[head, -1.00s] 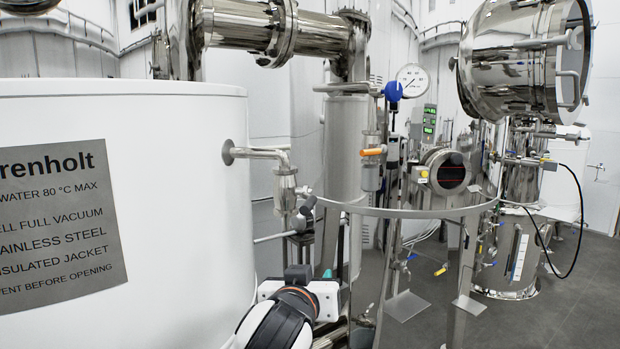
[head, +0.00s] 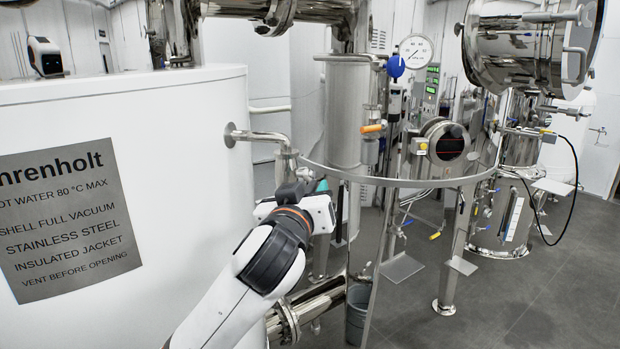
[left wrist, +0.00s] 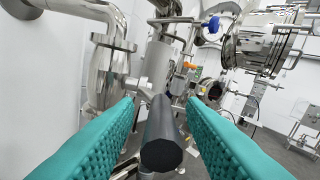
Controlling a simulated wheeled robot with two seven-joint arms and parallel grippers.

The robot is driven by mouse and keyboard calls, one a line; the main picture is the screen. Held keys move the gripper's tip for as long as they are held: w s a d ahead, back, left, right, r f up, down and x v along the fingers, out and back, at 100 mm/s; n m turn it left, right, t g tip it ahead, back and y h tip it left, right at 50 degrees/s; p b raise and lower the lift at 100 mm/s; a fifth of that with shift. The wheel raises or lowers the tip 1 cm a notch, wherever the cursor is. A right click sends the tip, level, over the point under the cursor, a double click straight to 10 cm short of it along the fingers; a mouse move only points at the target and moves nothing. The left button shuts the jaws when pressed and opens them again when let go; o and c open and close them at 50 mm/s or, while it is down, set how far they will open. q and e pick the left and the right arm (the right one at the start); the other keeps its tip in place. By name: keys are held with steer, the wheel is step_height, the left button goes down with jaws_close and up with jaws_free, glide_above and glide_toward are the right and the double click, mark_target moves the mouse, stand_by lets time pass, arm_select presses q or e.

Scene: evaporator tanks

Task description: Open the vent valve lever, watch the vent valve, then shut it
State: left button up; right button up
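The vent valve (head: 287,160) sits at the end of a short steel pipe on the side of the white tank. Its steel body shows at upper left in the left wrist view (left wrist: 110,72). The vent valve lever has a dark grey round grip (left wrist: 163,140), which points end-on toward the wrist camera. My left gripper (head: 320,188) is at the valve, and in the head view it largely hides the lever. In the left wrist view its teal fingers (left wrist: 160,105) are open on either side of the grip, with gaps to both. My right gripper is not in view.
The white tank (head: 200,140) with its grey sign (head: 70,220) fills the left. A curved steel rail (head: 400,182) runs right of the valve. A pressure gauge (head: 415,50) and an orange-handled valve (head: 372,128) stand behind. A grey bucket (head: 357,315) is below.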

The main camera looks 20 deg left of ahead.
arm_select(q)
steer(key=shift+w, duration=0.65)
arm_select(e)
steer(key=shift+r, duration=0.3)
arm_select(q)
jaws_close()
